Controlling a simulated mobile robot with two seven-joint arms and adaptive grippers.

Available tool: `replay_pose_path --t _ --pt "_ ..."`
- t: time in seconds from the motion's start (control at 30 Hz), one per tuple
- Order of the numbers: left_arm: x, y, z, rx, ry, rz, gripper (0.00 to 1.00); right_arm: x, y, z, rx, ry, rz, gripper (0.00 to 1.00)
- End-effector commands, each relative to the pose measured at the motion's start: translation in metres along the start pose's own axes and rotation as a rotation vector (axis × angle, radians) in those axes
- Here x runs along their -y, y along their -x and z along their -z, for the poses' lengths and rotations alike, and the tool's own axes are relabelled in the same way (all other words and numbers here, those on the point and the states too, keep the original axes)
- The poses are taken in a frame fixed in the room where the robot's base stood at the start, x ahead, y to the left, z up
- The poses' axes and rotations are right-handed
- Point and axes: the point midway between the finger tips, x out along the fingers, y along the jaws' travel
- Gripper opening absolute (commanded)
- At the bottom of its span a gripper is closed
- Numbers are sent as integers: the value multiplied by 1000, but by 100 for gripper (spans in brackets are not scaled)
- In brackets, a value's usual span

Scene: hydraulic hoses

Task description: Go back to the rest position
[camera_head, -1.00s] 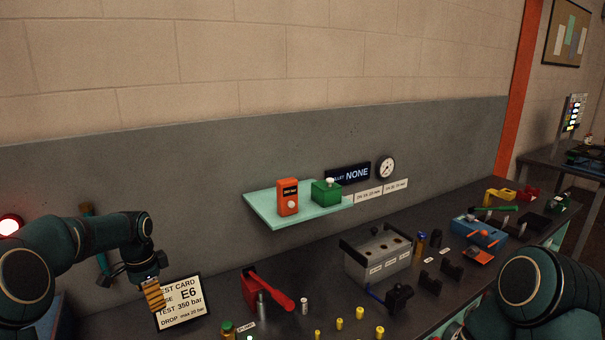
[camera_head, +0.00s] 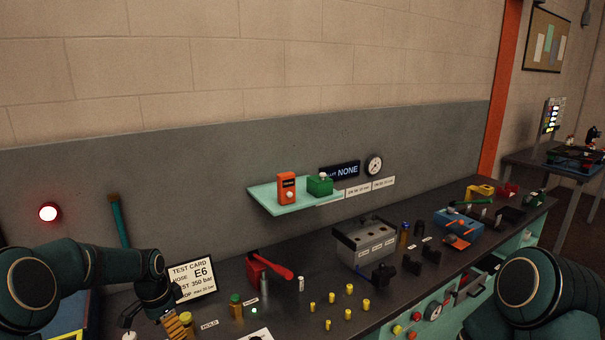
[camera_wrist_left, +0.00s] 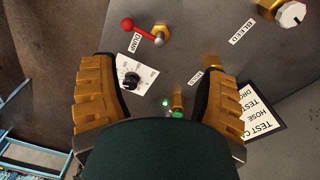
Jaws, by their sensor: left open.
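My left gripper (camera_wrist_left: 160,100) is open in the left wrist view, its two ribbed orange fingers wide apart with nothing held between them. It hangs over the near left end of the dark workbench (camera_head: 300,262). In the head view my left arm comes in from the left and the fingers show partly at the bottom edge.
Below the left gripper are a red-handled lever (camera_wrist_left: 142,33), a black knob (camera_wrist_left: 132,80) and a green-topped fitting (camera_wrist_left: 177,108). A red tool (camera_head: 268,268), several yellow fittings (camera_head: 350,289) and a grey block (camera_head: 364,244) stand on the bench. A shelf (camera_head: 265,197) projects from the wall.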

Motion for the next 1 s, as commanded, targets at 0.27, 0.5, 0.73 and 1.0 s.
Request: replay_pose_path --t 0.27,0.5,0.73,1.0 --pt "-112 -131 -7 -78 256 -146 74 0 -1 0 -1 0 0 47" --pt "-233 -204 -51 -91 600 -249 74 0 -1 0 -1 0 0 47" --pt "-308 -221 -96 -62 846 -274 74 0 -1 0 -1 0 0 47" --pt "-336 -237 -116 -68 962 -256 74 -8 -23 -4 2 1 -2 47"
